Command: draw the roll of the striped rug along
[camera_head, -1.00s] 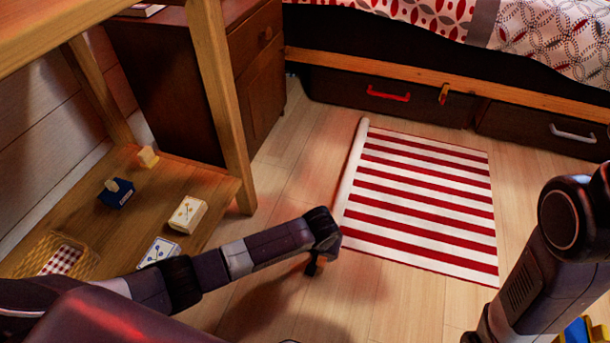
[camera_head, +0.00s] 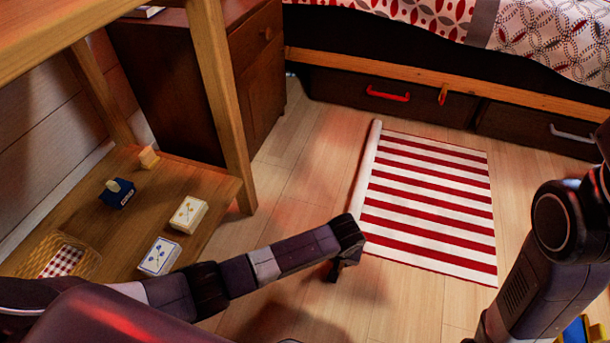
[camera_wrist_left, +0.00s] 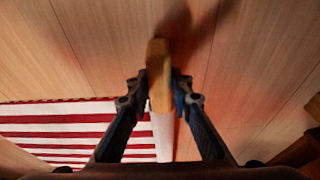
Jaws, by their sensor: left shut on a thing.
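The red-and-white striped rug (camera_head: 430,210) lies flat on the floor, with a white roll (camera_head: 368,165) along its left edge. In the left wrist view, the flat stripes (camera_wrist_left: 75,130) are at the left and the white roll (camera_wrist_left: 163,135) runs between my fingers. A tan wooden end piece (camera_wrist_left: 158,62) sticks out beyond the roll. My left gripper (camera_head: 338,268) is at the near end of the roll, its fingers shut on the roll from both sides. My arm hides the near end in the head view. My right gripper is out of view.
A low wooden shelf (camera_head: 205,190) with boxes and a basket (camera_head: 50,245) stands at the left. A dark cabinet (camera_head: 255,90) is behind the table leg (camera_head: 225,120). Bed drawers (camera_head: 390,95) bound the rug's far side. Bare floor (camera_head: 310,160) lies left of the roll.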

